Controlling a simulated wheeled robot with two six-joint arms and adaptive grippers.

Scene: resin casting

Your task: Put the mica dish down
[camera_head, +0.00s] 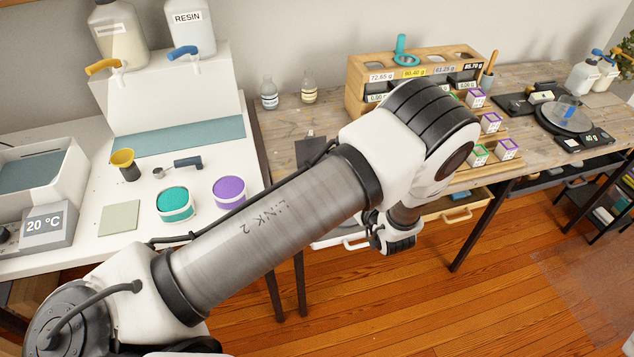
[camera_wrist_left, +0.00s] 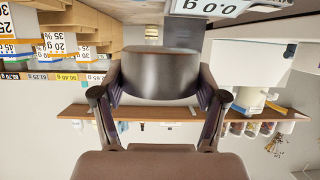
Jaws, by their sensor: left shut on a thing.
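My left gripper (camera_wrist_left: 158,88) shows in the left wrist view, shut on a smooth grey-brown thing with rounded corners (camera_wrist_left: 158,75) that I take for the mica dish. Its contents cannot be seen. In the head view my left arm crosses the middle, and its elbow and link hide the gripper and what it holds. Two similar round dishes stand on the white table: one of teal powder (camera_head: 175,203) and one of purple powder (camera_head: 228,192). My right gripper is in neither view.
A wooden rack with weight labels (camera_head: 360,88) stands on the wooden bench. A display reading 0.0 g (camera_wrist_left: 218,7) shows in the left wrist view. A round-plate scale (camera_head: 565,118) sits far right. A green square pad (camera_head: 119,218) lies on the white table.

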